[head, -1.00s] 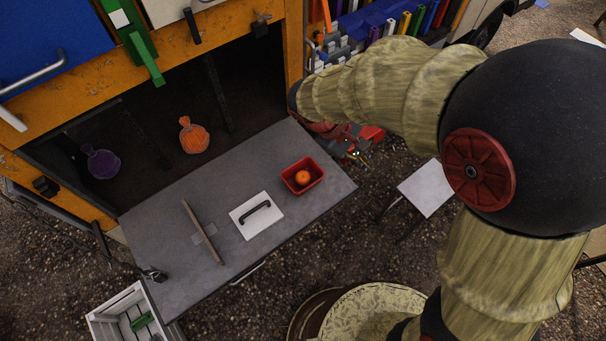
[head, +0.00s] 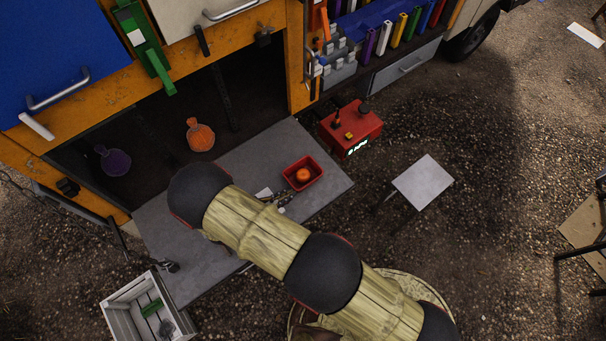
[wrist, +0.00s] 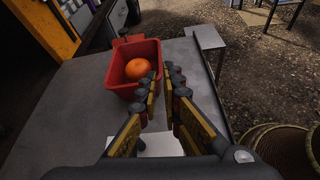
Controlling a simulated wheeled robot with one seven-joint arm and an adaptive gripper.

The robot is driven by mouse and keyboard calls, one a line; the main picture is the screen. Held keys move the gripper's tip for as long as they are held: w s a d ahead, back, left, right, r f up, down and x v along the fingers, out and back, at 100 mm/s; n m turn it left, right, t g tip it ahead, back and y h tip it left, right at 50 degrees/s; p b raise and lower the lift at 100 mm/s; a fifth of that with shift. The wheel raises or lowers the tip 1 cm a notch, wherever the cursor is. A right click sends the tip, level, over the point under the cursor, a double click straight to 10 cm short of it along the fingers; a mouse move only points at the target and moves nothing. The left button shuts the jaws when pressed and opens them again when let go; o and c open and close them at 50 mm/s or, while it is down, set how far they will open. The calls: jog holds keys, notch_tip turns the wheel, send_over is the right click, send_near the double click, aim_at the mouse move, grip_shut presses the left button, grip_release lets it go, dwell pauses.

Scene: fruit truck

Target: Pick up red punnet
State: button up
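The red punnet (head: 312,182) stands upright near the right end of the grey counter, with one orange fruit (head: 303,175) in it. In the wrist view the punnet (wrist: 117,92) is ahead and left of centre, and the orange (wrist: 137,69) shows inside it. My gripper (wrist: 164,88) is open and empty. Its fingers point toward the punnet's right side, and the left finger overlaps the punnet's right wall in the picture. I cannot tell whether they touch. In the head view my gripper (head: 283,199) is small and partly hidden, just left of the punnet.
The grey counter (head: 246,158) is partly covered by my arm. A white board (wrist: 160,145) lies under my gripper. A red box (head: 352,128) stands beyond the counter's right end, and a small white table (head: 423,181) stands to the right. A white crate (head: 113,315) is at lower left.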

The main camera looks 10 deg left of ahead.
aim_at(310, 183)
jog(key=shift+d+f, duration=0.1)
jog(key=shift+f, duration=0.2)
jog(key=x, duration=1.1)
jog(key=shift+w, duration=0.35)
grip_shut()
jog(key=shift+r, duration=0.1)
